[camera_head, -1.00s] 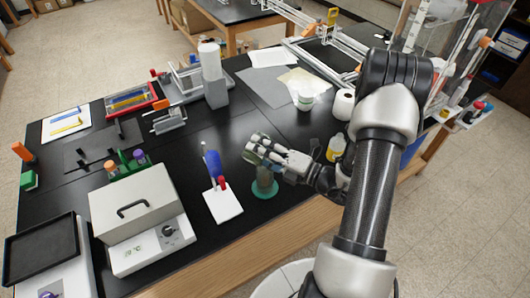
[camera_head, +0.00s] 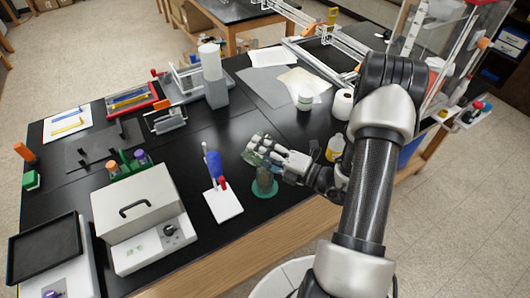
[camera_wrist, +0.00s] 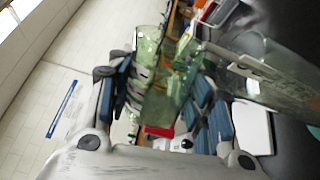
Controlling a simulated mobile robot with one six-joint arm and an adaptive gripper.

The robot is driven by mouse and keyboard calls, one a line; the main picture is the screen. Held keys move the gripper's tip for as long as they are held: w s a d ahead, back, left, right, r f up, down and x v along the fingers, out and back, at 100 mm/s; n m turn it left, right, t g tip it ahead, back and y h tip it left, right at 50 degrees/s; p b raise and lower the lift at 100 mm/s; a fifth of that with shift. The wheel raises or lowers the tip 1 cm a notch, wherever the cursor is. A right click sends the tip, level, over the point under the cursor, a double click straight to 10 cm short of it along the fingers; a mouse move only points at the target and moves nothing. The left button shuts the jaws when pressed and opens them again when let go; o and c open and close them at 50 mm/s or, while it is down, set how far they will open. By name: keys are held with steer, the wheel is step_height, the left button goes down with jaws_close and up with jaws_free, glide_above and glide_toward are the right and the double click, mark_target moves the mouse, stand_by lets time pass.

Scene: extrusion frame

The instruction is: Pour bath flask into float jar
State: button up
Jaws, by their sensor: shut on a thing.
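My gripper (camera_head: 262,151) is shut on a clear, green-tinted glass flask (camera_wrist: 152,75), which shows between the fingers in the wrist view. In the head view the flask is small and partly covered by the fingers, so its tilt and contents are hard to tell. A glass jar (camera_head: 264,183) stands on a round green mat (camera_head: 262,194) near the table's front edge, just below my gripper in the picture. A large clear glass vessel with markings (camera_wrist: 265,75) shows beside the flask in the wrist view and appears to be this jar.
A white pad (camera_head: 224,206) with blue and red items stands left of the jar. A grey box-shaped instrument (camera_head: 135,205) is further left. A yellow-labelled bottle (camera_head: 335,149) stands right of my gripper, close to my arm. A white tub (camera_head: 305,99) stands behind.

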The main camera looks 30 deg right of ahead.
steer(key=shift+w+d+r+m+p, duration=0.1)
steer(key=shift+d+r+m+p, duration=0.2)
steer(key=shift+m+p, duration=0.75)
steer(key=shift+a, duration=0.1)
